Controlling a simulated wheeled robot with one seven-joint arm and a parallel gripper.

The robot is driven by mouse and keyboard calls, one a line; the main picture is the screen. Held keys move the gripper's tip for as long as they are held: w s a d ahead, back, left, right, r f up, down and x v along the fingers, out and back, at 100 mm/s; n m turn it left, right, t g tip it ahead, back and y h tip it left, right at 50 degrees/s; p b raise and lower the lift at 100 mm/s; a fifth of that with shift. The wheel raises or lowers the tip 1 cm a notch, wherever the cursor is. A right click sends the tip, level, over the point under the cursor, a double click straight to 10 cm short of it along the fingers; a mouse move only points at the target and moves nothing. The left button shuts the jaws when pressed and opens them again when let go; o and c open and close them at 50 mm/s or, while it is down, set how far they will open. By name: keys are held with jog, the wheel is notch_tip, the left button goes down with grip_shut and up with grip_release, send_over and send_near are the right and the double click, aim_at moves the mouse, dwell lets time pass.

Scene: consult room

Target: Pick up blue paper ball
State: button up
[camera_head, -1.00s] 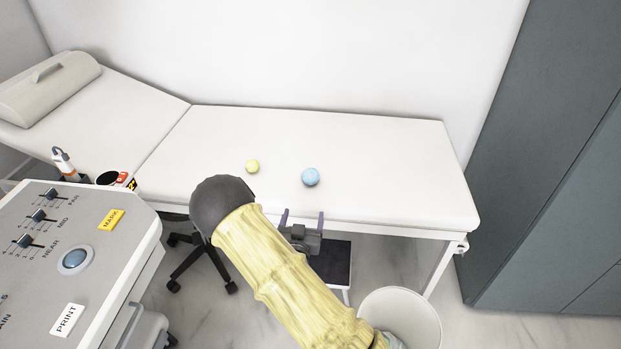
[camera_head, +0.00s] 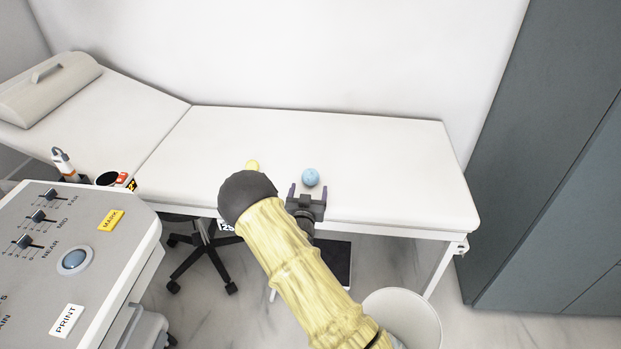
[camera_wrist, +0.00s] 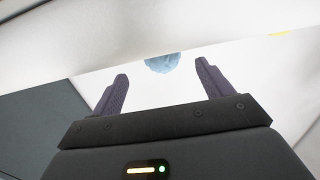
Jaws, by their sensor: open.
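The blue paper ball (camera_head: 310,177) lies on the white exam bed (camera_head: 400,160), towards its front edge. My gripper (camera_head: 307,190) is open and empty, just in front of the ball, with its fingers pointing at it. In the wrist view the blue ball (camera_wrist: 162,62) shows beyond and between the two purple fingertips of my gripper (camera_wrist: 160,82), apart from them.
A yellow ball (camera_head: 252,164) lies left of the blue one, partly hidden by my arm. A white bin (camera_head: 412,310) stands on the floor in front. A control console (camera_head: 75,260) is at left, a dark cabinet (camera_head: 550,150) at right. The bed behind the balls is clear.

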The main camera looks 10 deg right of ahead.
aim_at(309, 182)
jog(key=shift+x, duration=2.6)
jog(key=shift+a, duration=0.15)
jog(key=c, duration=1.1)
